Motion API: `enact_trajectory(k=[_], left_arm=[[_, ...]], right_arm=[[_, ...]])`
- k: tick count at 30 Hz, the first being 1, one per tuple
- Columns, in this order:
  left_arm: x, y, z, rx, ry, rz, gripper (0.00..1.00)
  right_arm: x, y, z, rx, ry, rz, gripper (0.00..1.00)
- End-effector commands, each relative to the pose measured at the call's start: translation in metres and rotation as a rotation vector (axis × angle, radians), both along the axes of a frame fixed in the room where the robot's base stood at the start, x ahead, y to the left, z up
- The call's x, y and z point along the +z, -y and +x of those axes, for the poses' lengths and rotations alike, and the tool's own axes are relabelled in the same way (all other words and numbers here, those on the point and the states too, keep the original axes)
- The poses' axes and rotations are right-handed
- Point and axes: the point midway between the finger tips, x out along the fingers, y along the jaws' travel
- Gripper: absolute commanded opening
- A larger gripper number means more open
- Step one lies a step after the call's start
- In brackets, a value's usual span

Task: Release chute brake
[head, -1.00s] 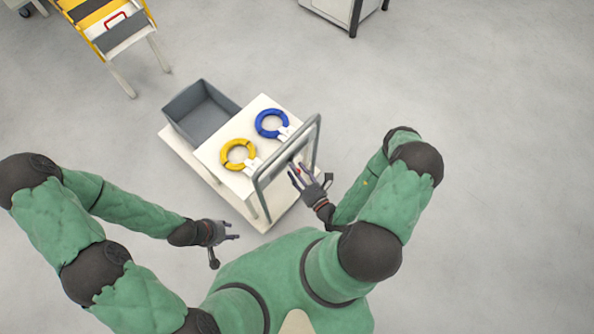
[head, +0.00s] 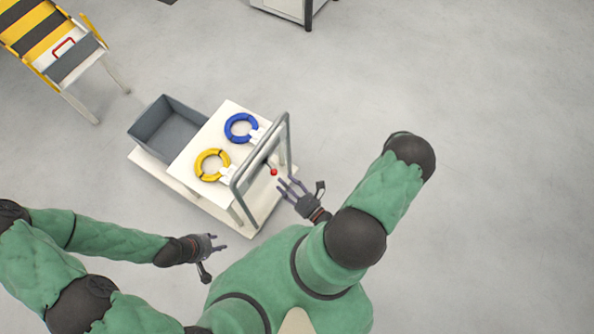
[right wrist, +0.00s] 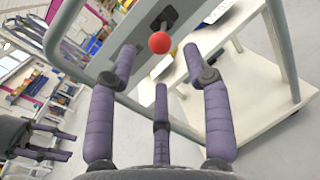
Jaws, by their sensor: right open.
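A yellow-and-black striped chute (head: 40,35) stands at the upper left, with a red handle (head: 63,48) on its near end. A red ball knob (head: 273,172) on a short dark lever sits on the cart behind its grey push handle (head: 285,135). My right gripper (head: 292,186) is open and empty, just right of the knob and apart from it. The right wrist view shows the knob (right wrist: 160,42) beyond my spread fingers (right wrist: 160,88). My left gripper (head: 219,242) is open and empty, left of the cart's near corner.
The white cart (head: 190,190) carries a blue ring (head: 241,128), a yellow ring (head: 212,165) and a grey bin (head: 168,125). A white cabinet (head: 290,8) stands at the top. Floor on the right is clear.

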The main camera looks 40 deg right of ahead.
Motion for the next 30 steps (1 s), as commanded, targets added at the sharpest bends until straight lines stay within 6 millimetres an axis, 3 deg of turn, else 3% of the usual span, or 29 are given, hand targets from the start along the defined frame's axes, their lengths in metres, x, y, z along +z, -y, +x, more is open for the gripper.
enact_trajectory(k=[15,30], left_arm=[[0.000,0.000,0.000,0.000,0.000,0.000,0.40],[0.000,0.000,0.000,0.000,0.000,0.000,0.40]], right_arm=[[0.000,0.007,-0.047,-0.002,-0.001,0.000,0.50],[0.000,0.007,-0.053,0.001,0.000,-0.001,0.50]])
